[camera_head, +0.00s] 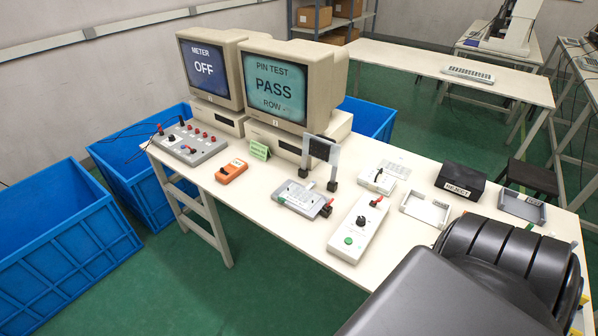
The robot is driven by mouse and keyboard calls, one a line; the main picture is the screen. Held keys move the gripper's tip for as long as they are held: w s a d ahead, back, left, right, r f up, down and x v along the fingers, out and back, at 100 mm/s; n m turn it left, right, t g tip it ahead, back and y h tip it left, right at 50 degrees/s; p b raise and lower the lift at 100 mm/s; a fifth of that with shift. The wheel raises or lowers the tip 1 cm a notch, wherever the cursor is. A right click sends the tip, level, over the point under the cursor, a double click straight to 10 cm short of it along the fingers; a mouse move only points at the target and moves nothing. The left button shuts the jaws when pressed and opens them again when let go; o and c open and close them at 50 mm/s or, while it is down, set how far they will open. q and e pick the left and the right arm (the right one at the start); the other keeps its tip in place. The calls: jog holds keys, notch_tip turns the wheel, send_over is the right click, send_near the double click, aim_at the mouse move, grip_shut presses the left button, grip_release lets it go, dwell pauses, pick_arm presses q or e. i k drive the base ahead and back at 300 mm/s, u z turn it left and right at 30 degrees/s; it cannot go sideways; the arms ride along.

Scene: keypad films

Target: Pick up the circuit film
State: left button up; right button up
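I cannot make out the circuit film for certain. A grey test fixture (298,198) with a flat pale panel and a red-tipped lever lies in the middle of the white table (285,232). A shallow pale tray (425,209) to its right looks empty. A second grey tray (522,206) further right holds something small and dark at its right end, too small to identify. Neither of my grippers shows in the head view.
Two monitors (207,70) (275,88) read "METER OFF" and "PIN TEST PASS ROW". A control box (354,232), an upright frame (321,150), an orange meter (231,171) and a black REJECT box (460,181) crowd the table. Blue crates (62,245) stand left.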

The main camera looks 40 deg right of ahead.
aim_at(301, 197)
jog(key=z, duration=0.6)
jog(key=i, duration=0.85)
jog(key=z, duration=0.85)
